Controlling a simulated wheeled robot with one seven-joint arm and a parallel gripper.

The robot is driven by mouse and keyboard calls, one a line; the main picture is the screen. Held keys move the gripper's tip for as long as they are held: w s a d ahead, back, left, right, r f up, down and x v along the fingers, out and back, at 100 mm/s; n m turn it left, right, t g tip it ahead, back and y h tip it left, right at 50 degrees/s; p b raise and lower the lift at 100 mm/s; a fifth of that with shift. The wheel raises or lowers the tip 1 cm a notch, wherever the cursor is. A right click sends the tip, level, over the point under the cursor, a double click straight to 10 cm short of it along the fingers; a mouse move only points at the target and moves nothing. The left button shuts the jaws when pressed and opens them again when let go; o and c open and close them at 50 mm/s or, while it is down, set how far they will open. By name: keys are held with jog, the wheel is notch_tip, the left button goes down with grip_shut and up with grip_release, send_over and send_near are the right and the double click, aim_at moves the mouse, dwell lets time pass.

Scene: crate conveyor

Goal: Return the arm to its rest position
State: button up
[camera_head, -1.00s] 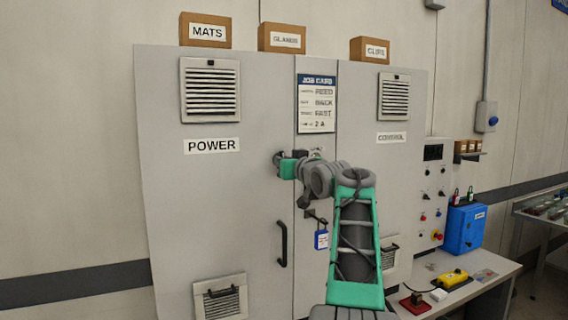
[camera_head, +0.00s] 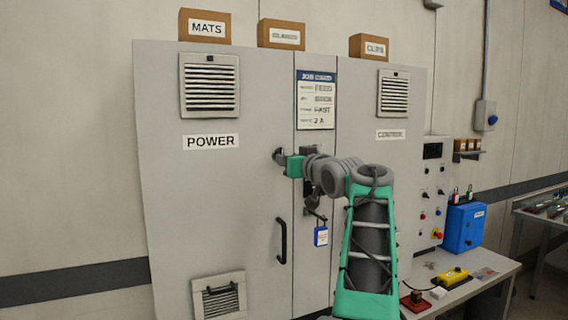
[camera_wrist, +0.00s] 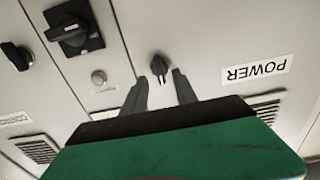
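My gripper (camera_wrist: 161,85) shows in the wrist view with two dark fingers apart and nothing between them. A small black knob (camera_wrist: 159,66) on the cabinet face appears just beyond the fingertips; I cannot tell the exact gap. In the head view my green and grey arm reaches up to the middle of the grey cabinet (camera_head: 250,210). The fingers there are hard to make out against the cabinet face. The wrist view is upside down and also shows a large black rotary switch (camera_wrist: 75,28), a round button (camera_wrist: 98,77) and another black knob (camera_wrist: 15,56).
The POWER door has a black handle (camera_head: 282,241). At right are a control panel (camera_head: 433,190), a blue box (camera_head: 463,228) and a bench (camera_head: 490,275).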

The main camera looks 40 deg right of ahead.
jog(key=v, duration=0.3)
jog(key=shift+s, duration=0.15)
jog(key=w+a+f+g+y+p, duration=0.2)
jog(key=a+f+g+y, duration=0.3)
jog(key=a+f, duration=1.75)
jog(key=s+a+f+n+g+p, duration=0.2)
jog(key=s+a+f+g, duration=0.7)
jog(key=s+a+f, duration=0.8)
jog(key=s+f+n, duration=0.1)
jog(key=s+f, duration=0.2)
jog(key=s, duration=0.1)
jog(key=shift+a, duration=0.35)
jog(key=shift+s, duration=0.1)
